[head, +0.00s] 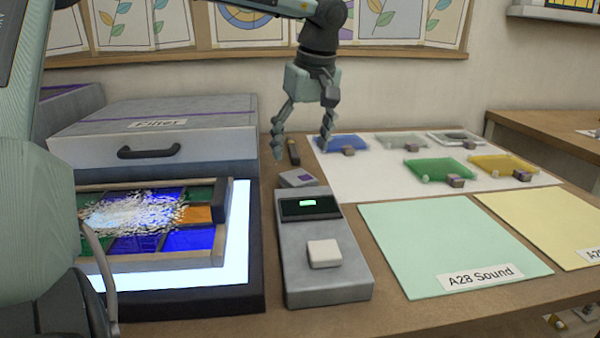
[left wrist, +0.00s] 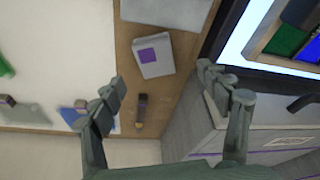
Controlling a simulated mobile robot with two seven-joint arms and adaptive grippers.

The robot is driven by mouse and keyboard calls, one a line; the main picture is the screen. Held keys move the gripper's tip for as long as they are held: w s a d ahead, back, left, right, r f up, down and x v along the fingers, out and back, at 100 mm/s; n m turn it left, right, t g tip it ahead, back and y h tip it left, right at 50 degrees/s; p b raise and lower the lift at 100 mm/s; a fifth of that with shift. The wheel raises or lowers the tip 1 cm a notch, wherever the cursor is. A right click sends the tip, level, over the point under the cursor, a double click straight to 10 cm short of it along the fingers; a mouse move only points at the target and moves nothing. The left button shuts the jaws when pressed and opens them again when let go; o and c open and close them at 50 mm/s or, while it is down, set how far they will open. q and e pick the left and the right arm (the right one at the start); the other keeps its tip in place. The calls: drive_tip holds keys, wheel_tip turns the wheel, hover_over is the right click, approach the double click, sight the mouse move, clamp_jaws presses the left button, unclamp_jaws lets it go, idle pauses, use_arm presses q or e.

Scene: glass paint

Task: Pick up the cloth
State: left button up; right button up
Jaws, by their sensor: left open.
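A small grey folded piece with a purple patch, which looks like the cloth (head: 297,178), lies on the wooden table just behind the grey device. It also shows in the left wrist view (left wrist: 150,64), flat on the wood. My left gripper (head: 303,146) is open and empty, its fingers pointing down above the table, farther back than the cloth. In the left wrist view my left gripper (left wrist: 160,80) has its fingers spread wide, with the cloth seen beyond the gap between them. My right gripper is not in view.
A small dark stick (head: 293,152) lies behind the cloth. The grey device (head: 350,283) stands in front. On the left are a grey drawer box (head: 220,141) and a lit panel (head: 238,220) with a framed glass piece. Coloured glass plates (head: 440,168) lie on a white sheet (head: 360,185).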

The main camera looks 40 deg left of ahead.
sight(298, 176)
use_arm(q)
drive_tip(key=shift+w+a+f, duration=0.1)
drive_tip(key=shift+w+f, duration=0.05)
drive_tip(key=shift+f, duration=0.1)
drive_tip(key=x, duration=0.7)
drive_tip(key=shift+w+a, duration=0.1)
drive_tip(key=shift+w, duration=0.3)
drive_tip(key=c, duration=1.2)
wheel_tip(298, 176, up, 10)
